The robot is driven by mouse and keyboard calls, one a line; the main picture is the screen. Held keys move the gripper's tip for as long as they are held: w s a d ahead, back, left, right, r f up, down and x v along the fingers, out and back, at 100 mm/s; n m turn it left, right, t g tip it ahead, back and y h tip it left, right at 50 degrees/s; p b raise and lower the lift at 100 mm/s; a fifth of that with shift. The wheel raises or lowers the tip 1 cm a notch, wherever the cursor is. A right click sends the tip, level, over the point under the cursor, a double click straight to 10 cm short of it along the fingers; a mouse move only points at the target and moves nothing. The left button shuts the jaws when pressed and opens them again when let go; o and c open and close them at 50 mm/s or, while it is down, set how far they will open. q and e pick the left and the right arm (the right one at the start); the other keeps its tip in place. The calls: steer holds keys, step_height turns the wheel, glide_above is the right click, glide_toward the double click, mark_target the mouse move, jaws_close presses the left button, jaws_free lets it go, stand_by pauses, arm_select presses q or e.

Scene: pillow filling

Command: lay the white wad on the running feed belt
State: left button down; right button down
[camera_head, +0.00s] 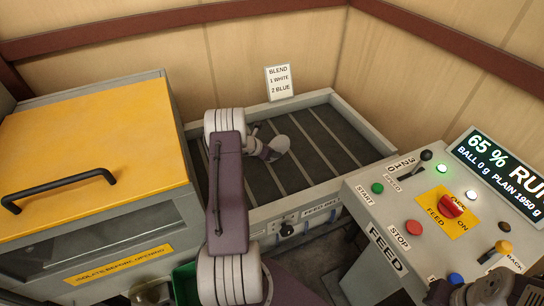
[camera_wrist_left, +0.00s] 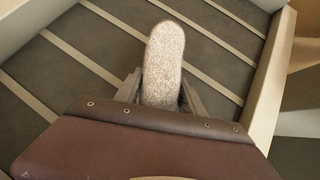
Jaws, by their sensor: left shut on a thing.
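The white wad is a pale, speckled, rounded oblong. It shows in the left wrist view (camera_wrist_left: 164,62) and, smaller and greyer, in the head view (camera_head: 280,144). My left gripper (camera_head: 266,150) is shut on its near end; the two fingers flank it in the left wrist view (camera_wrist_left: 160,97). The feed belt (camera_head: 330,143) is dark with pale cross slats inside a grey frame. The wad is over the belt; I cannot tell whether it touches it. My right gripper's fingers do not show.
A yellow-lidded machine (camera_head: 95,150) with a black handle stands left of the belt. A control panel (camera_head: 375,215) stands right; its display (camera_head: 500,172) reads 65 % and RUN. A blend sign (camera_head: 280,83) lists 1 white, 2 blue. Part of a green container (camera_head: 186,284) shows below.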

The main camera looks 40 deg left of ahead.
arm_select(q)
step_height(320, 180, down, 3)
steer(key=shift+d+f, duration=0.1)
steer(key=shift+f, duration=0.1)
steer(key=shift+w+f, duration=0.1)
steer(key=shift+f, duration=0.25)
steer(key=shift+f, duration=0.1)
steer(key=shift+f+b, duration=0.5)
steer(key=shift+b, duration=0.15)
steer(key=c, duration=0.7)
jaws_free()
